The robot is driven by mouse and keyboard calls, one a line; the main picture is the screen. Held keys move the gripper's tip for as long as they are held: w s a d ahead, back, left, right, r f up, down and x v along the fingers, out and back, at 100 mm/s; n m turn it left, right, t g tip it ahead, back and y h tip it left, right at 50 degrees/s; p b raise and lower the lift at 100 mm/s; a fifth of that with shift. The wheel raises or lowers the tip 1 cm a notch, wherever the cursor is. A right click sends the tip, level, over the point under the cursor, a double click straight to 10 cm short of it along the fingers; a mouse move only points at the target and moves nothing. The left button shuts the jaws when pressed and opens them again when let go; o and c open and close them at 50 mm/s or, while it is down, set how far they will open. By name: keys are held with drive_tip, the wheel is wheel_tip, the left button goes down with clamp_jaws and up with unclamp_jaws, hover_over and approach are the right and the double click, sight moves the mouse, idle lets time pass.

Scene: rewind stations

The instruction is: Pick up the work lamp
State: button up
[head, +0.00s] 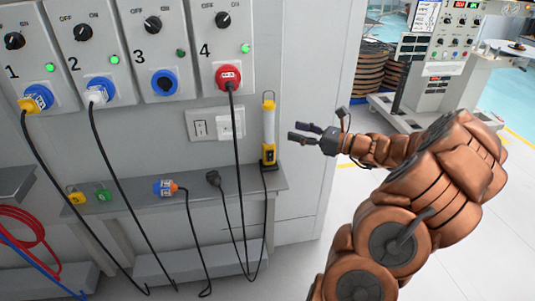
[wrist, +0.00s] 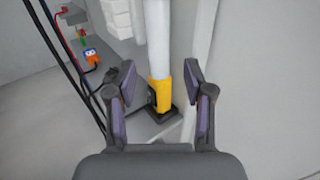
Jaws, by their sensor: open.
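The work lamp (head: 268,130) stands upright near the right end of the grey shelf, with a white tube, a yellow top and a yellow and black base. In the wrist view the lamp (wrist: 158,45) shows between and beyond my fingers, its yellow lower part and dark base lower down. My gripper (head: 302,132) is open and empty, just right of the lamp in the head view, with its fingers pointing toward it. In the wrist view my gripper (wrist: 160,85) has a finger on each side of the lamp's line. I see no contact.
The shelf (head: 140,202) also holds a blue plug (head: 166,187), a black plug (head: 213,178) and yellow and green padlocks (head: 102,194). Black cables hang from the sockets, one close left of the lamp. A white wall switch (head: 215,125) is behind.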

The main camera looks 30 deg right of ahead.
sight(269, 132)
drive_tip(key=shift+b+x, duration=0.85)
drive_tip(key=shift+x, duration=2.9)
drive_tip(key=shift+a+r, duration=0.15)
clamp_jaws()
